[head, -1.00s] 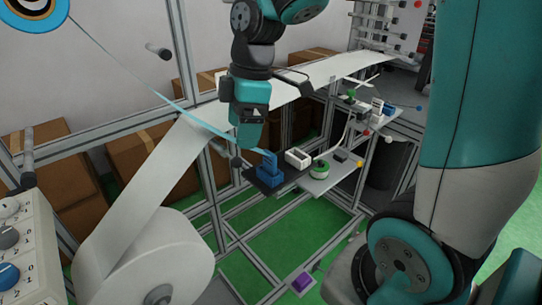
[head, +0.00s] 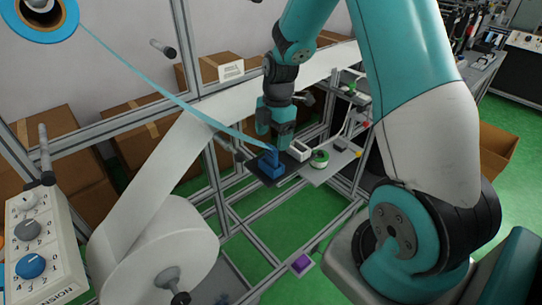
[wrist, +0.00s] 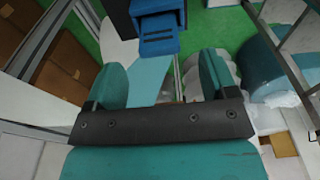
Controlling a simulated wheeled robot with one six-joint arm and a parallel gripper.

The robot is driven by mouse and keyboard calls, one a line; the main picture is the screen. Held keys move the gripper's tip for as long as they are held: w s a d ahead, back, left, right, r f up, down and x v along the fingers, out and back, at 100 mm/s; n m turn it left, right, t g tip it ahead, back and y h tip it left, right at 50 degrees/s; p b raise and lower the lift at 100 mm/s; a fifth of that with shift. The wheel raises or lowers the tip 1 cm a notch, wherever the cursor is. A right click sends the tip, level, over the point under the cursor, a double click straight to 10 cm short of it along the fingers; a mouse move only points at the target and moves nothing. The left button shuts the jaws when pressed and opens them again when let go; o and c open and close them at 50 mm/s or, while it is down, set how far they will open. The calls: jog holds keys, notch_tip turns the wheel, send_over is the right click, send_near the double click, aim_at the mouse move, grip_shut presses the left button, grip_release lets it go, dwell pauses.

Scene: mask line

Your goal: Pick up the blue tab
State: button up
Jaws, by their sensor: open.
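In the wrist view the blue piece (wrist: 158,35) shows at the top middle with dark slots, beyond my fingers. My gripper (head: 283,147) hangs just behind and right of it in the head view. In the wrist view the two teal fingers of my gripper (wrist: 163,72) are wide apart, with nothing held between them. I cannot tell the exact gap to the blue piece.
Metal frame bars surround the shelf. The wide white web (head: 150,185) runs from a large roll (head: 150,255) behind my gripper. A purple block (head: 301,263) lies lower down.

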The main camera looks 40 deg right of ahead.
aim_at(272, 146)
jog(key=shift+a+f+p, duration=0.2)
jog(key=shift+f+p, duration=0.35)
jog(key=shift+f, duration=1)
jog(key=shift+a+f+p, duration=0.15)
jog(key=shift+f+p, duration=0.35)
jog(key=shift+f, duration=1)
jog(key=shift+c, duration=0.3)
jog(key=c, duration=0.9)
